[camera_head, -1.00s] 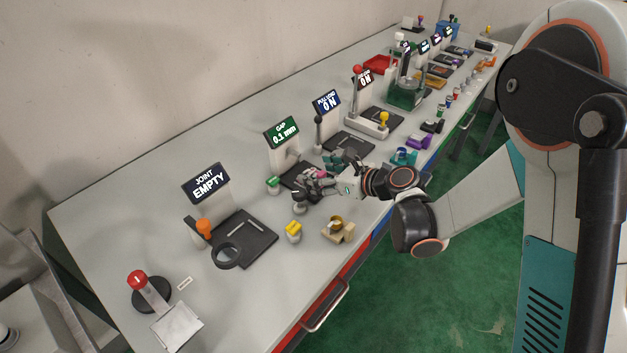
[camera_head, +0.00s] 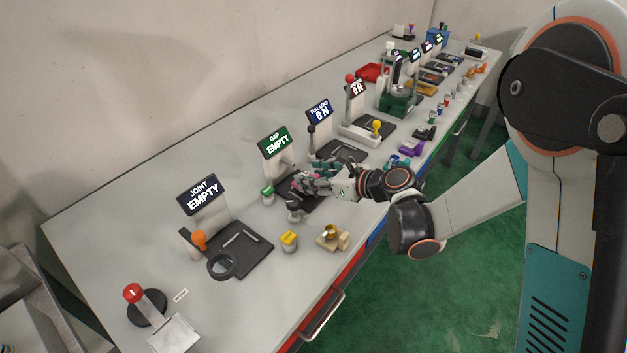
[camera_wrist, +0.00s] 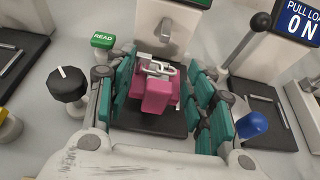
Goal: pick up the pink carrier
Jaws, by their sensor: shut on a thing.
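The pink carrier (camera_wrist: 156,92) is a blocky pink piece with a metal clip-like part on its top, centred in the wrist view. My gripper (camera_wrist: 160,98) has its teal-padded fingers on both sides of the carrier and is shut on it. In the head view my gripper (camera_head: 312,180) is over the black pad of the GAP station, and only a little pink shows between its fingers. The GAP sign (camera_head: 278,144) reads EMPTY. The carrier's underside is hidden.
A green READ button (camera_wrist: 103,40) and a black knob (camera_wrist: 68,86) stand left of my gripper. A blue knob (camera_wrist: 252,125) is close on the right. The PULL LOAD sign (camera_head: 319,115) and its lever stand behind. A yellow-topped piece (camera_head: 289,239) lies nearer the bench front.

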